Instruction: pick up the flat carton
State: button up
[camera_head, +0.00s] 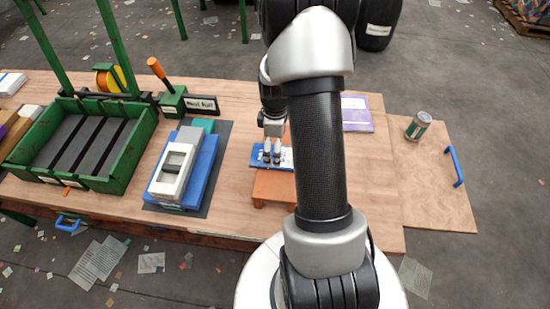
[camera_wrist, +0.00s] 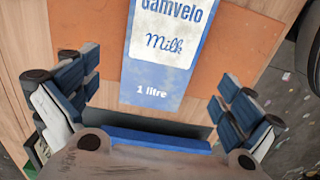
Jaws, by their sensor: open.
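The flat carton (camera_head: 257,156) is a blue and white milk carton lying on a low orange-brown stand (camera_head: 272,187) on the wooden table. In the wrist view the carton (camera_wrist: 160,45) shows its "Milk" and "1 litre" print face up. My gripper (camera_head: 272,158) is over the carton in the head view, its fingers pointing down. In the wrist view my gripper (camera_wrist: 157,78) has its fingers wide apart, one on each side of the carton, with a gap to both. Whether the fingertips are level with the carton or above it is hard to tell. My arm hides part of the stand.
A green slatted tray (camera_head: 137,148) is at the left. A blue box with a grey-white device (camera_head: 173,170) sits on a dark mat. A green unit with an orange lever (camera_head: 172,103) is behind it. A purple-white sheet (camera_head: 356,113) and a can (camera_head: 418,126) are at the right.

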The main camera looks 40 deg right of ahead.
notch_tip(320, 180, down, 4)
jog(key=shift+r+b, duration=0.1)
jog(key=shift+b, duration=0.5)
jog(key=shift+r, duration=0.1)
jog(key=shift+c, duration=0.5)
jog(key=c, duration=0.9)
jog(key=shift+o, duration=0.2)
jog(key=shift+r, duration=0.1)
